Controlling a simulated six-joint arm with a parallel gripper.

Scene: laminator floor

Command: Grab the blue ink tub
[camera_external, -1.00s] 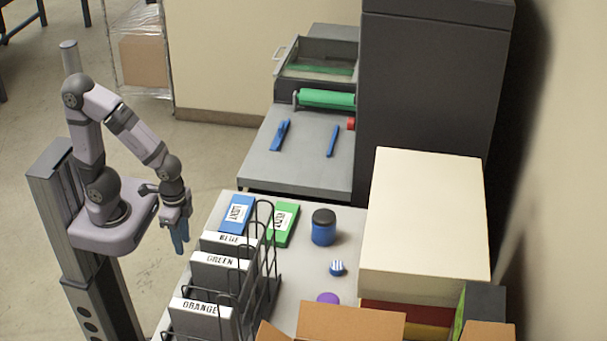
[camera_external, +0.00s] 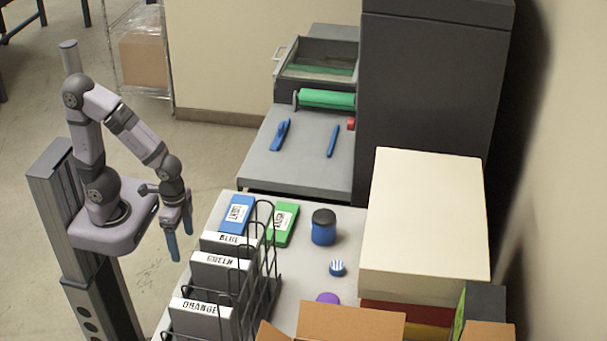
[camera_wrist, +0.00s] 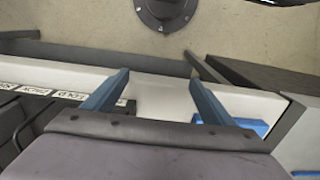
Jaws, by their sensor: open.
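The blue ink tub (camera_external: 324,228) is a short blue cylinder with a dark lid. It stands upright on the light table, right of a green labelled box. My gripper (camera_external: 181,243) has blue fingers pointing down, left of the table's edge and well apart from the tub. The fingers are open with nothing between them. In the wrist view my gripper (camera_wrist: 158,92) also shows spread and empty. I cannot make out the tub in the wrist view.
A wire rack (camera_external: 262,280) with folders labelled blue, green and orange stands between my gripper and the tub. A blue box (camera_external: 236,214) and a green box (camera_external: 281,224) lie nearby. A striped blue roll (camera_external: 338,268), a purple disc (camera_external: 328,298) and a cream stack (camera_external: 424,220) are around the tub.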

